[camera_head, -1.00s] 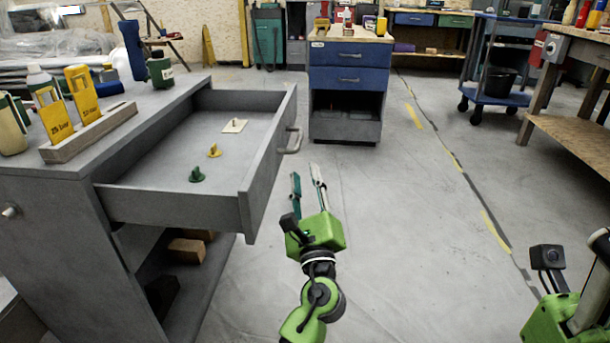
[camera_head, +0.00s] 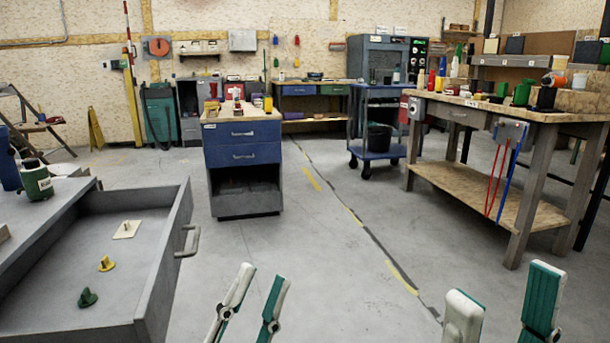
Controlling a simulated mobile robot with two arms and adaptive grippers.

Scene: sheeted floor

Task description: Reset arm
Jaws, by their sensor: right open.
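My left gripper (camera_head: 263,277) shows at the bottom centre of the head view. Its two white and teal fingers point up and stand apart, with only floor between them. My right gripper (camera_head: 504,281) shows at the bottom right. Its fingers are wide apart and nothing is between them. The wrists and arms of both are below the frame. Neither gripper appears to touch anything.
A grey open drawer (camera_head: 158,283) with a handle juts out at the left. In it lie a green piece (camera_head: 87,297), a yellow piece (camera_head: 106,264) and a pale plate (camera_head: 127,229). A blue cabinet (camera_head: 243,155) and a workbench (camera_head: 482,113) stand beyond open floor.

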